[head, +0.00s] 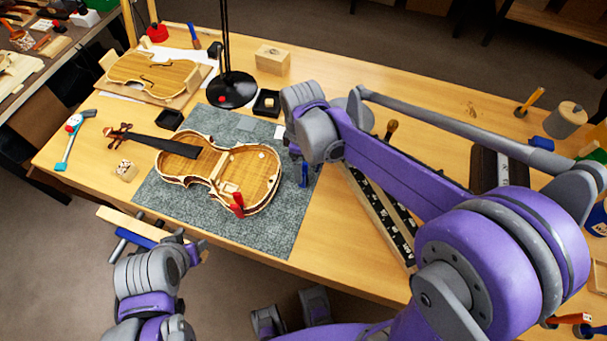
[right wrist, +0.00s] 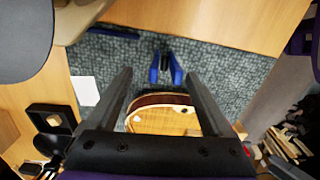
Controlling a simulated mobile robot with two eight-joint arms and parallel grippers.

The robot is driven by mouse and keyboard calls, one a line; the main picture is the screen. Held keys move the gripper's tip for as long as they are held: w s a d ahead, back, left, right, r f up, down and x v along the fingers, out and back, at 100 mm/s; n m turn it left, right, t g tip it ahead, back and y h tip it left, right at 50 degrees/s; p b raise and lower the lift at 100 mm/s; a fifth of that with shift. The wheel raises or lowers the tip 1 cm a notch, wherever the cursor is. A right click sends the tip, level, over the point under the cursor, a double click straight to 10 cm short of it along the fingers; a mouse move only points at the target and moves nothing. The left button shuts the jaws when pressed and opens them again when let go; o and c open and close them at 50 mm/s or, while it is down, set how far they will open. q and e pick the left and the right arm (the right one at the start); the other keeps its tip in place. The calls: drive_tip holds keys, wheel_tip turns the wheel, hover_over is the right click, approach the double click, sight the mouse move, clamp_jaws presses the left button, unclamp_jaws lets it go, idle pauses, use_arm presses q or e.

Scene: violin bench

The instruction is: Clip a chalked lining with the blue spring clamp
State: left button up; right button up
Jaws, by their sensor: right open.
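The open violin body (head: 262,185) lies on a grey mat (head: 270,235), with its inside and pale linings showing. It also shows in part in the right wrist view (right wrist: 165,120). A red clamp (head: 238,205) stands at its near rim. The blue spring clamp (head: 304,175) stands on the mat just right of the body; the right wrist view shows its two blue handles (right wrist: 176,70). My right gripper (right wrist: 158,76) is open and empty, with the clamp ahead between its fingers, apart from them. My left gripper (head: 190,246) is off the bench's front edge; its jaws are unclear. I cannot make out chalk marks.
A black lamp base (head: 231,90) and small black trays (head: 267,103) stand behind the mat. A violin plate (head: 150,75) lies at the back left. A long dark tool rack (head: 385,215) lies right of the mat, partly under my right arm.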

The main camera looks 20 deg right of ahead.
drive_tip(key=f, duration=0.4)
drive_tip(key=shift+s+f, duration=0.35)
drive_tip(key=shift+f, duration=0.05)
clamp_jaws()
